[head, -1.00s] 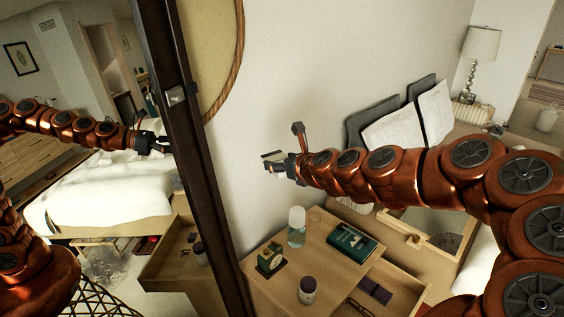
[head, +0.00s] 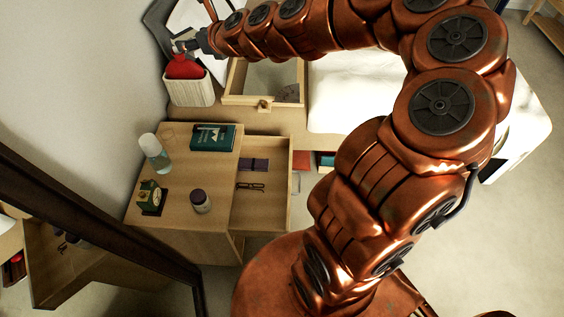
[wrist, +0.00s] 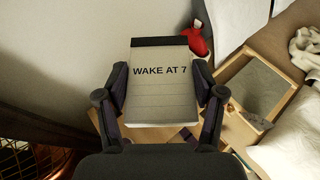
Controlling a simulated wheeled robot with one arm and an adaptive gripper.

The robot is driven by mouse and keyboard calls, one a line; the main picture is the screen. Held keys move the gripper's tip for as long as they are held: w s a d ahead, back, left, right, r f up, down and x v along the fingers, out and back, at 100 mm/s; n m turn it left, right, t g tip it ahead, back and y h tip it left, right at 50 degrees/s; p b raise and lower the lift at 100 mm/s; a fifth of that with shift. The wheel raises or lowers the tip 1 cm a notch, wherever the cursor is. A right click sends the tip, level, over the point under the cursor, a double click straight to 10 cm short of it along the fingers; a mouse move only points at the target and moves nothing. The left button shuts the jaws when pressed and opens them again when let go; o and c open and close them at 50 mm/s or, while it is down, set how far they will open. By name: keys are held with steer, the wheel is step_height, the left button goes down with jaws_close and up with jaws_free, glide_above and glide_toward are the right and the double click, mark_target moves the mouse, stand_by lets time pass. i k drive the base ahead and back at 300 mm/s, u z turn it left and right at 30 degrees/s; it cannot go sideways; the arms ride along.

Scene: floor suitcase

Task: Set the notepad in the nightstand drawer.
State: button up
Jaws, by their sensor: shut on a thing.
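The notepad (wrist: 160,90) is pale with a dark top band and the words "WAKE AT 7", and it fills the middle of the wrist view. My gripper (wrist: 162,88) is shut on its two sides. In the head view my gripper (head: 188,44) is at the top left, high beyond the nightstand; the notepad is hard to make out there. The nightstand (head: 180,205) stands at left centre. Its drawer (head: 262,212) is pulled open to the right and holds a dark purple item (head: 254,165) and eyeglasses (head: 250,187), with bare wood toward its near end.
On the nightstand top are a teal book (head: 213,138), a clear bottle (head: 155,152), a green clock (head: 151,197) and a dark-lidded jar (head: 201,201). A white ribbed bin (head: 190,90) with something red stands behind. A dark-framed mirror (head: 115,250) is at lower left.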

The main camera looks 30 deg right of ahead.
mark_target(248, 216)
steer(key=z, duration=1.15)
steer(key=i, duration=0.2)
steer(key=z, duration=1.2)
steer(key=i, duration=1.5)
steer(key=u, duration=4.95)
